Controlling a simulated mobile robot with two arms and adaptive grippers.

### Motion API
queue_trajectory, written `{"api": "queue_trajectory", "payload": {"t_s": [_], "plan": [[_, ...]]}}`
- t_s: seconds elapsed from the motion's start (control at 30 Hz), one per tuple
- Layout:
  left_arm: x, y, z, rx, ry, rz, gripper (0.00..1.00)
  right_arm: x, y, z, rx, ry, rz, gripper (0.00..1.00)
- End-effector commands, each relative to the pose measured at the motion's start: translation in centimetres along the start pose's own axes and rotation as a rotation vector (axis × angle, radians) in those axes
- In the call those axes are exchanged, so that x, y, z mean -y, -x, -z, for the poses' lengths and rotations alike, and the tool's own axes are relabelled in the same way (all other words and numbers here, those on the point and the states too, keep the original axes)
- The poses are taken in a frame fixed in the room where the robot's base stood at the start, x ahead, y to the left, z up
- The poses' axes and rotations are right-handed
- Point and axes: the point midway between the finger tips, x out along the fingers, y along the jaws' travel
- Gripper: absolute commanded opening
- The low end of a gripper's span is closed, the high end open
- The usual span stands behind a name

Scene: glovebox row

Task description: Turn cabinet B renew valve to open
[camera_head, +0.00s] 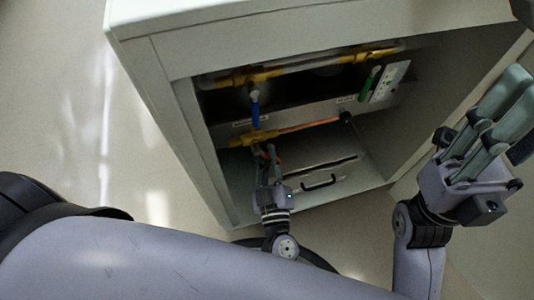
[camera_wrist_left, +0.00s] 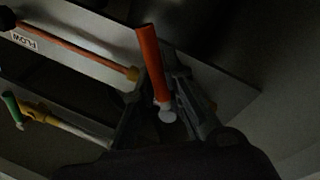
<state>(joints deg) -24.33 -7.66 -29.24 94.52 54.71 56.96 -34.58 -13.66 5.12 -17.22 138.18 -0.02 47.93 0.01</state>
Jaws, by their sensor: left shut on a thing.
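An orange-red lever handle (camera_head: 276,157) sits low at the left of the cabinet opening, by a yellow valve body (camera_head: 254,138). It shows large in the left wrist view (camera_wrist_left: 150,62), slanting up between the fingers. My left gripper (camera_head: 267,158) is shut on this handle; its fingers also show in the left wrist view (camera_wrist_left: 160,102). The fingers hide part of the valve. A blue handle (camera_head: 255,110) hangs down at upper left, and a green handle (camera_head: 369,84) slants at upper right. My right gripper (camera_head: 505,98) is outside the cabinet at right; its finger gap is unclear.
The pale cabinet (camera_head: 185,125) has its front open, with side walls close around the left gripper. A copper-coloured pipe (camera_head: 310,125) runs right from the lower valve. A panel with a black pull handle (camera_head: 320,182) lies below. A FLOW label (camera_wrist_left: 25,42) shows in the wrist view.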

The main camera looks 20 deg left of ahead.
Motion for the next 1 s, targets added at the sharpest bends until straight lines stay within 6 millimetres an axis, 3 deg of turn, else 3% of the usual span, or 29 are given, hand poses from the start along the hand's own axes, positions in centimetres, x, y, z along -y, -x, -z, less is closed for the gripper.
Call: {"api": "queue_trajectory", "payload": {"t_s": [0.13, 0.17, 0.47, 0.8, 1.0], "plan": [[-0.03, -0.04, 0.04, -0.001, 0.000, 0.000, 0.00, 0.00, 0.02, -0.02, 0.001, 0.000, 0.000, 0.32], [-0.03, -0.04, 0.04, -0.001, 0.000, 0.000, 0.13, 0.00, 0.03, -0.02, 0.001, 0.000, 0.000, 0.32], [-0.01, -0.02, 0.03, -0.001, -0.001, 0.000, 0.32, 0.00, 0.05, -0.04, 0.002, 0.000, 0.000, 0.32], [0.08, 0.01, 0.01, 0.002, -0.013, 0.000, 0.32, -0.06, 0.22, -0.18, 0.006, 0.002, -0.001, 0.32], [0.62, 0.14, -0.04, 0.026, -0.130, -0.001, 0.32, -0.03, 0.64, -0.19, 0.004, 0.001, 0.000, 0.32]]}}
